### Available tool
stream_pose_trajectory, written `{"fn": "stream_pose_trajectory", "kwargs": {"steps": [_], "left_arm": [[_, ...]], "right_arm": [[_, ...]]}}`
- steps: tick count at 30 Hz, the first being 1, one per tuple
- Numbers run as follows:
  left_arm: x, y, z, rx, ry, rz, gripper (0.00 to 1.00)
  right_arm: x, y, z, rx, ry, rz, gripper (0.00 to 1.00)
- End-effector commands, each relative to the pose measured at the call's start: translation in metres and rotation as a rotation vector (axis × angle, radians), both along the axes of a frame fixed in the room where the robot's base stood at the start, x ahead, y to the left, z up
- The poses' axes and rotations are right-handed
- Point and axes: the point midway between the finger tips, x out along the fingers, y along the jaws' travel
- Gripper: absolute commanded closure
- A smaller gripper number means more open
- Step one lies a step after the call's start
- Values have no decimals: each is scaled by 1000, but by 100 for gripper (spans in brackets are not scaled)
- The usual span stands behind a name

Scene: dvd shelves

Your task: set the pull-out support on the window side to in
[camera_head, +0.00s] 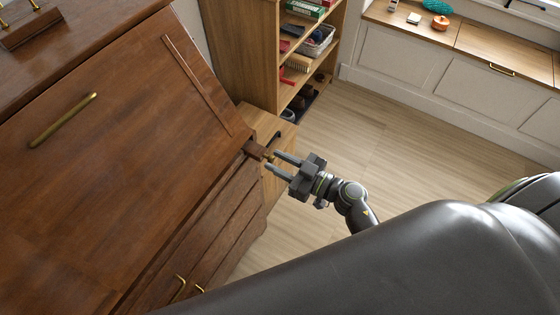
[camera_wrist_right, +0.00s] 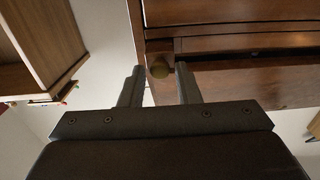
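The support's inner part is hidden in the desk. My left gripper is not in view.
Drawers with brass handles (camera_head: 181,286) lie below the lid. A lighter wooden cabinet (camera_head: 262,122) stands just beyond the support. An open shelf (camera_head: 240,45) with small items stands behind. A window bench (camera_head: 490,45) runs along the back right. The floor (camera_head: 350,130) between is clear.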

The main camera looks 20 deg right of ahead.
Motion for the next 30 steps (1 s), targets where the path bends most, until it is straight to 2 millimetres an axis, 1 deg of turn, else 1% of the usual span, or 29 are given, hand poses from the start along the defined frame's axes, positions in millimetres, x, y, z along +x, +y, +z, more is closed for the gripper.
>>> {"fn": "stream_pose_trajectory", "kwargs": {"steps": [1,6,7,14,17,21,24,30], "left_arm": [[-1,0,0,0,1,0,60],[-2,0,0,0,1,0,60],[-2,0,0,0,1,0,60],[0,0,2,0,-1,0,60],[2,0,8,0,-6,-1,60],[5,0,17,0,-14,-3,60],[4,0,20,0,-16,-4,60],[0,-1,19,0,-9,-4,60]], "right_arm": [[0,0,0,0,0,0,77],[0,0,0,0,0,0,99],[0,0,0,0,0,0,100],[1,0,1,0,0,0,100],[9,6,2,2,0,-2,100],[25,18,3,3,1,-3,100],[34,25,2,2,1,-2,100],[39,30,0,-2,1,-1,100]]}}
